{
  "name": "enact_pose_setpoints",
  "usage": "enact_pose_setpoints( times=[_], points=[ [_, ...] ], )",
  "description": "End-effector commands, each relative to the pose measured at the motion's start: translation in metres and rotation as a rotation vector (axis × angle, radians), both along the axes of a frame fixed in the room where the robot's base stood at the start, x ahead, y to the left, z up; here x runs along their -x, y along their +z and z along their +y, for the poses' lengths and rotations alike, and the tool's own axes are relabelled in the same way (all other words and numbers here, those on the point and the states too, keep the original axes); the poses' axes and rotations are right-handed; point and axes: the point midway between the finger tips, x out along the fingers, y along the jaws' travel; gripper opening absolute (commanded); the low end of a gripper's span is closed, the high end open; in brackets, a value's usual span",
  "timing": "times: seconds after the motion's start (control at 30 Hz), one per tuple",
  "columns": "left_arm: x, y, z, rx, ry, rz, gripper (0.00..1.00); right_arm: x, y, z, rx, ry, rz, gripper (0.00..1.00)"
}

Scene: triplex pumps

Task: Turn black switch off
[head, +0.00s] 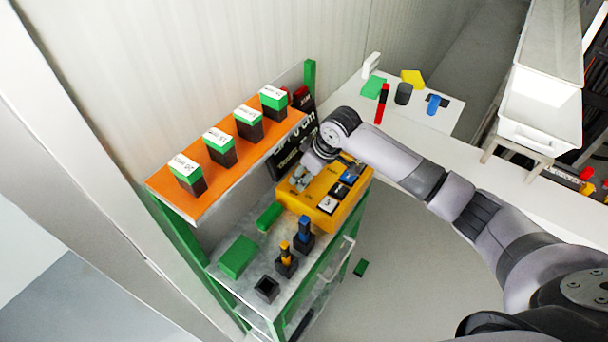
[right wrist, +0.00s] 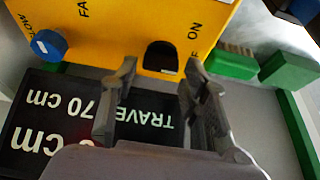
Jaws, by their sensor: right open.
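A yellow control box (head: 315,207) stands at the right end of the shelf unit, with several switches on its top. In the right wrist view the yellow panel (right wrist: 115,35) appears upside down, and the black switch (right wrist: 160,55) is at its near edge, by the label ON and another label partly covered by a finger. My right gripper (right wrist: 160,78) is open and empty, its two fingertips on either side of the switch in the picture; contact cannot be told. In the head view the right gripper (head: 303,178) is over the box's back left part. My left gripper is not in view.
A blue knob (right wrist: 48,45) is on the same panel. A black display board (right wrist: 75,120) with white text lies under the gripper. Green blocks (head: 238,257) and black holders share the lower shelf (head: 228,285); an orange shelf (head: 220,190) carries several green-black blocks.

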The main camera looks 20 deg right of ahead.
Motion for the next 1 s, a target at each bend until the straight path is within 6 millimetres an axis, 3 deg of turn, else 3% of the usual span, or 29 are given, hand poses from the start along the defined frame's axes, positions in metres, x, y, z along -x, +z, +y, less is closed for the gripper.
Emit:
enact_pose_setpoints(
  times=[0.3, 0.5, 1.0],
  points=[
    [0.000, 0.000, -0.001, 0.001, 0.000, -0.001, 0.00, 0.019, 0.063, -0.016, 0.000, -0.001, -0.006, 0.42],
    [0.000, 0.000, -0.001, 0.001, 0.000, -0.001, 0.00, 0.029, 0.090, -0.023, -0.001, -0.001, -0.002, 0.42],
    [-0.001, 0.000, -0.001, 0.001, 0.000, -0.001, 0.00, 0.032, 0.099, -0.025, 0.000, -0.001, -0.001, 0.42]
  ],
)
